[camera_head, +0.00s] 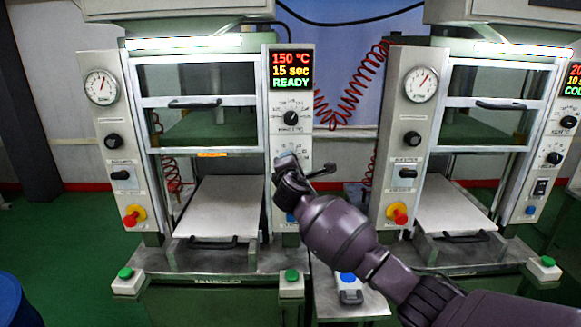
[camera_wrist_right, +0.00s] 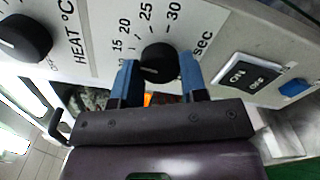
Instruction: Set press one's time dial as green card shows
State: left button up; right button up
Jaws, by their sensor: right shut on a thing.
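Press one, the left press, has a display (camera_head: 291,70) reading 150 °C, 15 sec, READY. My right gripper (camera_head: 288,162) is at its control panel, below the heat dial (camera_head: 291,118), and covers the time dial in the head view. In the right wrist view the black time dial (camera_wrist_right: 158,62) sits between the two blue fingertips of my right gripper (camera_wrist_right: 159,80), which is shut on it. Numbers 15, 20, 25, 30 and "sec" show around the dial; its pointer is hard to read. No green card is visible. My left gripper is out of view.
The heat dial (camera_wrist_right: 25,38) and an ON/OFF switch (camera_wrist_right: 248,76) flank the time dial in the wrist view. A second press with its own gauge (camera_head: 420,84) stands to the right. A small stand with a blue button (camera_head: 347,278) is between the presses.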

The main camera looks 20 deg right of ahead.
jog(key=m+b, duration=0.1)
jog(key=m, duration=0.3)
jog(key=shift+m, duration=0.3)
dwell(0.3)
jog(key=o, duration=0.9)
jog(key=shift+s, duration=0.1)
jog(key=v, duration=1)
jog(key=shift+s+a+r, duration=0.1)
jog(key=shift+s, duration=0.2)
